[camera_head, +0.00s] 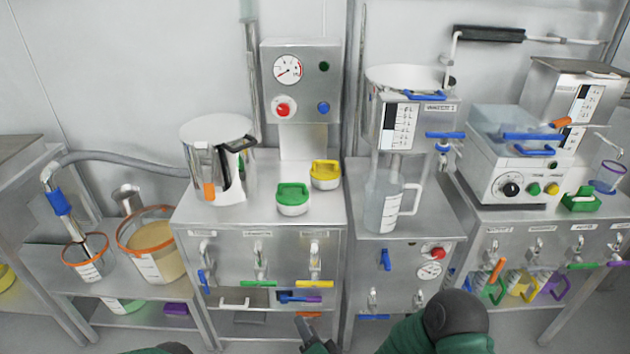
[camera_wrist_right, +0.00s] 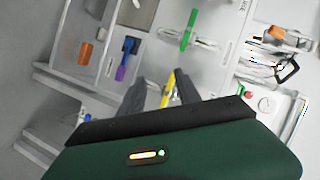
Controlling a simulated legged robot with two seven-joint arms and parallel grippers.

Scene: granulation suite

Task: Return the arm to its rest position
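My right arm (camera_head: 445,325), dark green and black, comes in at the bottom of the head view. Its gripper (camera_head: 303,322) shows in part at the bottom edge, in front of the middle cabinet. In the right wrist view the two dark fingers of the gripper (camera_wrist_right: 160,82) stand apart with nothing held between them. A yellow valve handle (camera_wrist_right: 168,89) shows behind the gap; I cannot tell how near it is. Of my left arm only a dark green piece (camera_head: 163,349) shows at the bottom edge, and its gripper is out of view.
The steel cabinet (camera_head: 260,237) carries a steel pot (camera_head: 205,160) and green (camera_head: 292,198) and yellow (camera_head: 326,174) lidded containers. A drawer recess with a purple and blue handle (camera_head: 300,297) lies near my right gripper. A clear jug (camera_head: 385,203) stands further right.

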